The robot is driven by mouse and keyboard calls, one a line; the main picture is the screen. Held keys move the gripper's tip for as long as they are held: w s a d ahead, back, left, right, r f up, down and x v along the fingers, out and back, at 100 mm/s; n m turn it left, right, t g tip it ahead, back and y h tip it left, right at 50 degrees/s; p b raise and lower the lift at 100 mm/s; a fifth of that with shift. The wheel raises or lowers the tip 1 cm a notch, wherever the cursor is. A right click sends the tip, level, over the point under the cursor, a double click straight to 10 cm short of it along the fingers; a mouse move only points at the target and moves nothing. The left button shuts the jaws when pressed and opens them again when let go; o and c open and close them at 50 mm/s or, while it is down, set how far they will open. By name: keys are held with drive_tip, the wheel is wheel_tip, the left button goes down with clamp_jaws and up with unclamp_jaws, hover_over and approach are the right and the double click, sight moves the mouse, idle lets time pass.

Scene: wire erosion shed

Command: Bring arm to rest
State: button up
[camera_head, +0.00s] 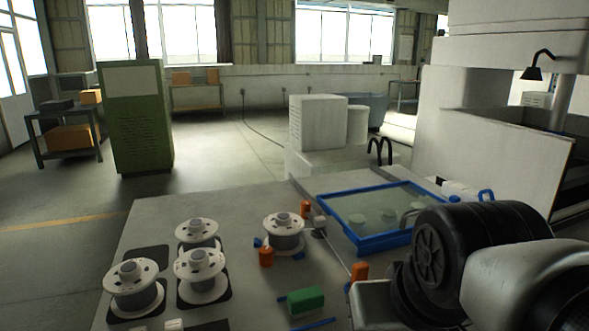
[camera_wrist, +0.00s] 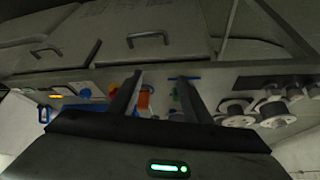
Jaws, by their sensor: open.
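My gripper (camera_wrist: 158,90) shows in the wrist view with its two dark fingers spread apart. Nothing is held between them; an orange block (camera_wrist: 145,98) shows past the fingers, on the table beyond. In the head view my arm (camera_head: 450,265) reaches in from the lower right over the table's right side, and the gripper's fingers cannot be made out there. The arm hides part of the table and of the blue-rimmed tray (camera_head: 376,243).
White wire spools (camera_head: 133,284) stand on the table's left (camera_head: 250,205). Another spool (camera_head: 284,236), a green block (camera_head: 305,301) and orange blocks (camera_head: 265,257) lie mid-table. A large white machine (camera_head: 490,150) rises at right. A green cabinet (camera_head: 137,118) stands on open floor behind left.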

wheel_tip(320, 180, up, 20)
drive_tip(key=p, duration=1.8)
drive_tip(key=shift+r, duration=0.15)
drive_tip(key=shift+c, duration=1.8)
